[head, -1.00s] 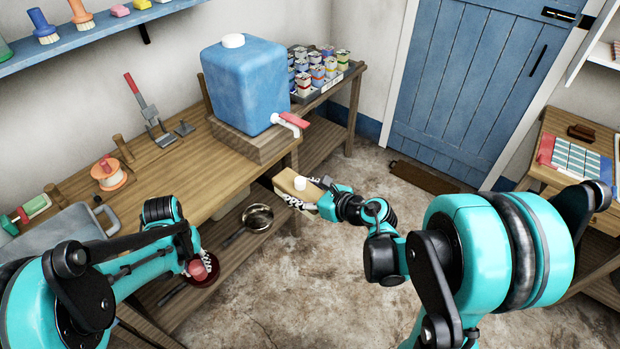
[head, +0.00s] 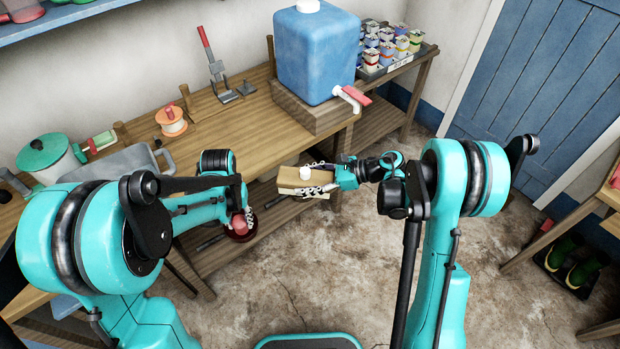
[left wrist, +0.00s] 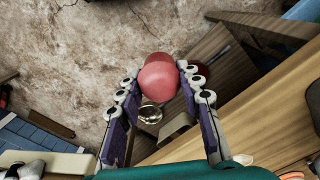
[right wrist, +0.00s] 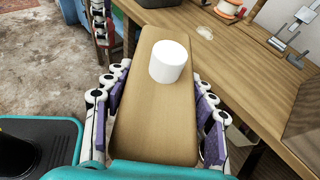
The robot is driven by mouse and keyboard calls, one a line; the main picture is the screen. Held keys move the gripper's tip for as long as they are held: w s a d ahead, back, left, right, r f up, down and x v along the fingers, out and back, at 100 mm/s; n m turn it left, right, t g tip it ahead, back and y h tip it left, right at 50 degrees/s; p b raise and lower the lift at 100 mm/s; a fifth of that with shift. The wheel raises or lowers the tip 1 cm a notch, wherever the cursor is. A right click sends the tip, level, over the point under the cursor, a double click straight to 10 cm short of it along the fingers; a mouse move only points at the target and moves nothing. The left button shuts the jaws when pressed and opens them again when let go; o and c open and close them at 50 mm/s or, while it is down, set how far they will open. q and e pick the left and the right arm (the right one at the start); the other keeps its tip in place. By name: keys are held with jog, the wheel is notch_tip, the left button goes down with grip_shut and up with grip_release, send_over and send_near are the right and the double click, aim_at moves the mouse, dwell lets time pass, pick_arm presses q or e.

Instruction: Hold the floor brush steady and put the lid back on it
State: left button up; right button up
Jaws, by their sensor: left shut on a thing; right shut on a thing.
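A pale wooden block with a white cylinder on top, which I take to be the floor brush (head: 289,174), is in my right gripper (head: 306,178). In the right wrist view the block (right wrist: 150,130) lies lengthwise between the fingers, the white cylinder (right wrist: 169,61) near its far end. My left gripper (head: 240,213) is shut on a rounded pinkish-red knob (head: 238,222). A dark red disc, perhaps the lid (head: 240,237), shows under the knob. In the left wrist view the knob (left wrist: 158,80) sits between the fingertips and hides most of the disc.
The wooden bench (head: 250,118) runs behind both grippers, with a blue water container (head: 316,58) and its red tap at the right. A grey basin (head: 118,160) is at the left. Open stone floor (head: 330,265) lies in front.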

pick_arm(q)
jog(key=w+d+r+m, duration=0.1)
jog(key=w+d+r, duration=0.2)
jog(key=d+r, duration=0.1)
jog(key=w+d+r+m, duration=0.1)
jog(key=w+d+r, duration=0.3)
jog(key=r, duration=0.3)
jog(key=w+d+r+m, duration=0.2)
jog(key=w+d+r, duration=0.1)
jog(key=r, duration=0.3)
jog(key=shift+w+d+r, duration=0.15)
jog(key=shift+w+d, duration=0.05)
jog(key=shift+d, duration=0.5)
notch_tip(320, 180, up, 4)
jog(key=m, duration=0.1)
send_over(306, 170)
jog(key=shift+w, duration=0.1)
jog(key=shift+f, duration=2.15)
jog(key=shift+f, duration=0.1)
